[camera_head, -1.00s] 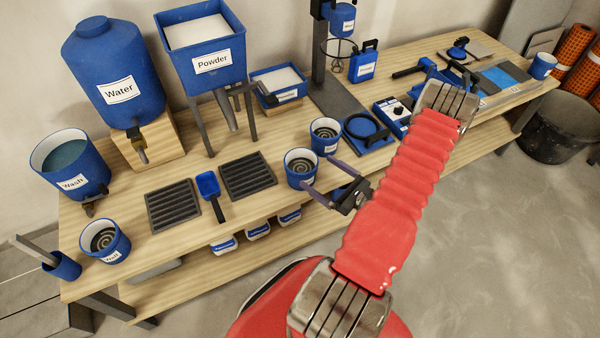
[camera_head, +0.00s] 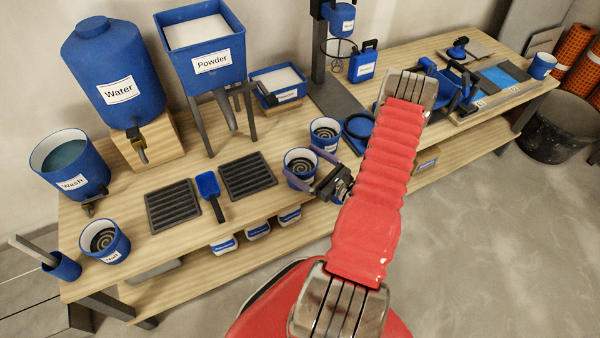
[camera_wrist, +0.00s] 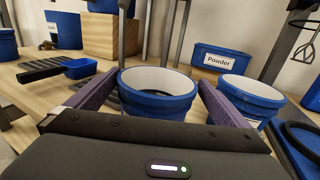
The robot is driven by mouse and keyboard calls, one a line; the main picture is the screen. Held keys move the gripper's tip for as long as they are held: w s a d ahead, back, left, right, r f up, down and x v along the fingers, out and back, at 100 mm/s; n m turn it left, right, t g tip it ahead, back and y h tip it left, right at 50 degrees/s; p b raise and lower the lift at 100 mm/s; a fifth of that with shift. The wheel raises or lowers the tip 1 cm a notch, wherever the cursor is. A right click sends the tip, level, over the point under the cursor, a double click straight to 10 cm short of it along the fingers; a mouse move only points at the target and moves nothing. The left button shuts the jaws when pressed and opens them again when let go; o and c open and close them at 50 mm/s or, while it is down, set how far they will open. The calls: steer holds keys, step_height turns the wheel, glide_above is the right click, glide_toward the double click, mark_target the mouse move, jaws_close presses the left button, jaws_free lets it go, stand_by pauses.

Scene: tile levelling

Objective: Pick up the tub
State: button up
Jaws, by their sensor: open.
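A blue tub (camera_head: 300,160) with a pale inside and a dark spiral at its bottom stands near the front edge of the bench. In the wrist view the tub (camera_wrist: 157,95) is between the two purple fingers of my gripper (camera_wrist: 153,100). My gripper (camera_head: 300,168) is open, with one finger on either side of the tub. I cannot tell if the fingers touch it. The palm hides the tub's lower front in the wrist view.
A similar tub (camera_head: 325,131) stands close behind, to the right in the wrist view (camera_wrist: 250,98). Dark ribbed mats (camera_head: 248,176), a blue scoop (camera_head: 208,187) and a "Wait" tub (camera_head: 105,238) are to the left. The powder hopper (camera_head: 203,75) stands behind.

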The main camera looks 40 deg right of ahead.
mark_target(290, 154)
steer(key=shift+w, duration=0.1)
steer(key=shift+w+a, duration=0.25)
steer(key=shift+w, duration=1)
steer(key=shift+w+a, duration=0.2)
steer(key=shift+w, duration=1.05)
steer(key=shift+c, duration=0.6)
steer(key=shift+r, duration=0.1)
steer(key=c, duration=2)
